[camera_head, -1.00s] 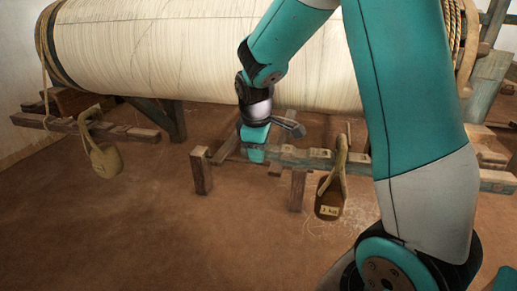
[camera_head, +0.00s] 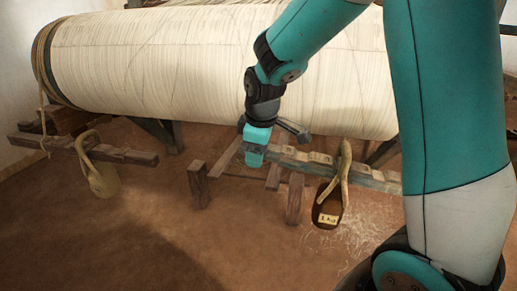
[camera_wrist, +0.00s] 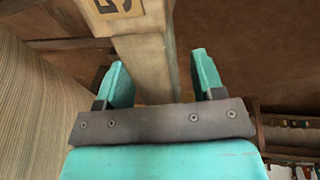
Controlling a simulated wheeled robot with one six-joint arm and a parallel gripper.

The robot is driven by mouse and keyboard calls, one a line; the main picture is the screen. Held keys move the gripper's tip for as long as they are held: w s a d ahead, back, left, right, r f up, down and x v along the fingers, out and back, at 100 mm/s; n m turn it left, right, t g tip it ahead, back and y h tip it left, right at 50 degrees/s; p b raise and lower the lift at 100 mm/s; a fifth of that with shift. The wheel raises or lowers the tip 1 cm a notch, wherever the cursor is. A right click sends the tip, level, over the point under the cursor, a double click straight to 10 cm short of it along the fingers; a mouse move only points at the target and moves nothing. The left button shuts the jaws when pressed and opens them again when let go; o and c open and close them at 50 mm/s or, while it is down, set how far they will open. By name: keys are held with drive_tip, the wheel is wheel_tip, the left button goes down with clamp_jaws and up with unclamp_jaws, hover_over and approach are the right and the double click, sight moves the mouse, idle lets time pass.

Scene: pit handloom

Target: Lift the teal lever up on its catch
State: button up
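The teal lever (camera_head: 325,168) is a notched beam with worn teal paint below the big roll, sloping down to the right in the head view. My gripper (camera_head: 254,158) is at its left end, hiding that end. In the wrist view my gripper (camera_wrist: 160,78) has its two teal fingers apart. A wooden bar (camera_wrist: 150,75), seemingly the lever, runs between them, near the left finger with a gap at the right one. A labelled weight (camera_head: 328,213) hangs from the lever by a loop. I cannot make out the catch.
Short wooden posts stand below the lever, one at left (camera_head: 199,185) and one nearer its middle (camera_head: 295,198). The big cream warp roll (camera_head: 200,62) is close behind my gripper. Another beam (camera_head: 125,155) with a hanging weight (camera_head: 104,182) is at left. Front floor is clear.

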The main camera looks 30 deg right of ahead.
drive_tip(key=shift+r, duration=0.1)
drive_tip(key=p+v, duration=0.6)
drive_tip(key=v, duration=1.1)
drive_tip(key=shift+w+r, duration=0.1)
drive_tip(key=s+a+f+m+g+y+p, duration=0.1)
drive_tip(key=s+a+y, duration=0.1)
drive_tip(key=s+a, duration=0.7)
drive_tip(key=s+a+f+g+y+p, duration=0.1)
drive_tip(key=s+a+g+y, duration=0.15)
drive_tip(key=s+a, duration=0.65)
wheel_tip(320, 180, up, 25)
drive_tip(key=d+p, duration=0.1)
drive_tip(key=p, duration=2.4)
drive_tip(key=shift+s+d+r+t+p, duration=0.2)
drive_tip(key=shift+s+t+p, duration=0.15)
drive_tip(key=shift+s, duration=0.15)
